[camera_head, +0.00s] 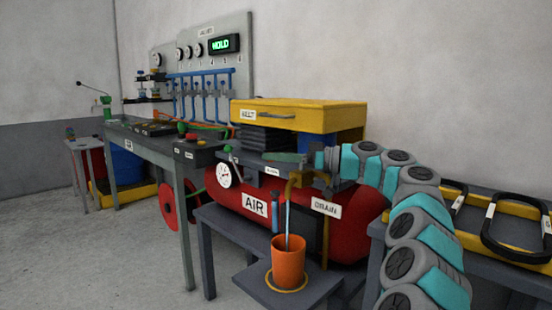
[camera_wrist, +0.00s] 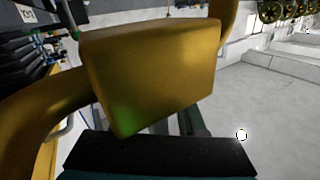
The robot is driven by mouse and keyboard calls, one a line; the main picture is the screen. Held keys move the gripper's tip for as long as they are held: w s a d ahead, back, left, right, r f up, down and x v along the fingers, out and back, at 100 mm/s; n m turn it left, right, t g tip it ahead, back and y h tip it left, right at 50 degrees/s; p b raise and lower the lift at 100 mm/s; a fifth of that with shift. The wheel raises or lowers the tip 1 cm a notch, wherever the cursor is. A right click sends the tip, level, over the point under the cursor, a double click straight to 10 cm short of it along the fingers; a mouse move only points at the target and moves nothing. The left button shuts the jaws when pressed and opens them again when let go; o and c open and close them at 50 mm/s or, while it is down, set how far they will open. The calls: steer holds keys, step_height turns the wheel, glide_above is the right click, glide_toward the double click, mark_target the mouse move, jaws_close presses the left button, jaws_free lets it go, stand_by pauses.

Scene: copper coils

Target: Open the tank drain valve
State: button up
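The red air tank (camera_head: 345,236) has an AIR label (camera_head: 255,205) and a DRAIN label (camera_head: 326,207). A yellow bent bar (camera_head: 293,183) stands beside the DRAIN label, under my gripper (camera_head: 312,163); it looks like the drain valve's handle. In the wrist view a large yellow block (camera_wrist: 150,75) with curved yellow arms fills the middle, very close to the camera. A dark finger pad (camera_wrist: 160,155) shows just below it. I cannot tell whether they touch. Only one pad is clear, so the opening of my gripper is hidden.
An orange cup (camera_head: 287,268) with a thin tube in it stands on a low grey stand (camera_head: 252,284) below the tank. A yellow cabinet (camera_head: 300,115) sits above, behind my gripper. A grey bench (camera_head: 150,146) is at left. Open floor lies front left.

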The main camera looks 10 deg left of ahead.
mark_target(307, 171)
steer(key=shift+d+f, duration=0.1)
steer(key=shift+d, duration=0.05)
steer(key=shift+s+d, duration=0.15)
steer(key=shift+d, duration=1.1)
steer(key=shift+s+d, duration=0.2)
steer(key=shift+d, duration=1)
steer(key=shift+s+d, duration=0.15)
steer(key=shift+d, duration=1.1)
